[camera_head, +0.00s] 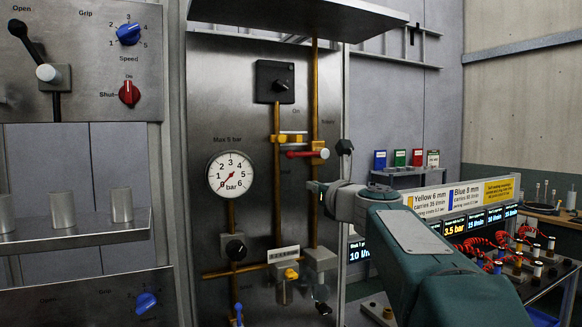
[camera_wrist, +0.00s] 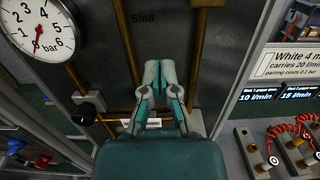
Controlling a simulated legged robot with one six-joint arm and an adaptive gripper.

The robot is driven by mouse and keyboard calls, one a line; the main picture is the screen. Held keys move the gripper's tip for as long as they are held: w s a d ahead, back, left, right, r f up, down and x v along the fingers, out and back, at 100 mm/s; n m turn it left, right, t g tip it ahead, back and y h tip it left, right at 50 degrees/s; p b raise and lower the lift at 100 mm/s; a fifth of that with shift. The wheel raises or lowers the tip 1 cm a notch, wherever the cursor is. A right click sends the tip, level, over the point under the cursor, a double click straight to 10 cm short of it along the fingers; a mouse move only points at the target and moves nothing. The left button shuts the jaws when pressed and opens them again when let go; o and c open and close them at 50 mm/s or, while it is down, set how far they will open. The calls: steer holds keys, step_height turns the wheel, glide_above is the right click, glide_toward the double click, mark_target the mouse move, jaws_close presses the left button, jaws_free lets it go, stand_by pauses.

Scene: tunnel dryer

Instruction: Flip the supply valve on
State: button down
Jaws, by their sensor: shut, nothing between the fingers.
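A valve with a red lever handle (camera_head: 300,154) sits on the brass pipes of the steel panel in the head view; the lever lies horizontal. A black box with a dark knob (camera_head: 281,85) is above it, near a small "On" label. I cannot tell for certain from the labels which is the supply valve. My gripper (camera_head: 314,186) is in front of the panel, below and slightly right of the red lever and apart from it. In the wrist view, my gripper (camera_wrist: 158,68) is shut and empty, its tips below a "Shut" label. The red lever is not visible there.
A pressure gauge (camera_head: 231,174) reads near zero, left of the pipes. A black knob (camera_head: 235,249) and blue handle (camera_head: 238,313) are lower down. A metal hood (camera_head: 300,16) overhangs the panel. A bench with red coiled hoses (camera_head: 478,246) stands right.

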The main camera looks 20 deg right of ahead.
mark_target(307, 154)
steer(key=w+r, duration=0.1)
steer(key=w+a+r, duration=0.1)
steer(key=r, duration=0.1)
steer(key=w+r, duration=0.1)
steer(key=shift+w+a+r, duration=0.15)
steer(key=shift+a, duration=0.15)
stand_by(0.4)
steer(key=shift+d+r+m, duration=0.15)
steer(key=shift+d+m, duration=0.3)
steer(key=shift+m, duration=0.05)
steer(key=shift+a, duration=0.1)
